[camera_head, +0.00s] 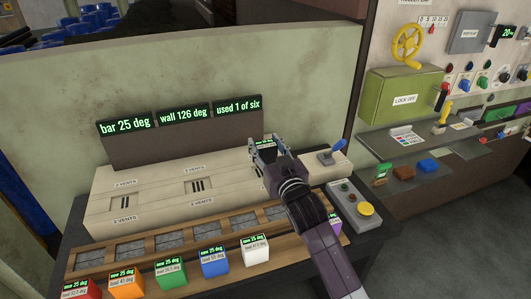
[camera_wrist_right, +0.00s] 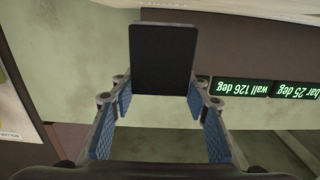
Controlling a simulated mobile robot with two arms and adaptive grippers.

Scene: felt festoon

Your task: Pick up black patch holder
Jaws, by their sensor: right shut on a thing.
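My right gripper (camera_head: 268,152) is over the right part of the cream vented box (camera_head: 148,195) in the head view. In the right wrist view its blue-padded fingers (camera_wrist_right: 160,98) are shut on the black patch holder (camera_wrist_right: 162,58), a flat black rectangular plate that stands out beyond the fingertips. In the head view the holder is small and mostly lost against the dark gripper; I cannot tell whether it touches the box. My left gripper is not in view.
Colored blocks with small displays, among them red (camera_head: 78,289), blue (camera_head: 214,262) and white (camera_head: 255,250), stand in a row along the front. A wooden rack (camera_head: 150,246) lies behind them. A blue lever (camera_head: 339,146) and a yellow button (camera_head: 366,209) are right of my arm.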

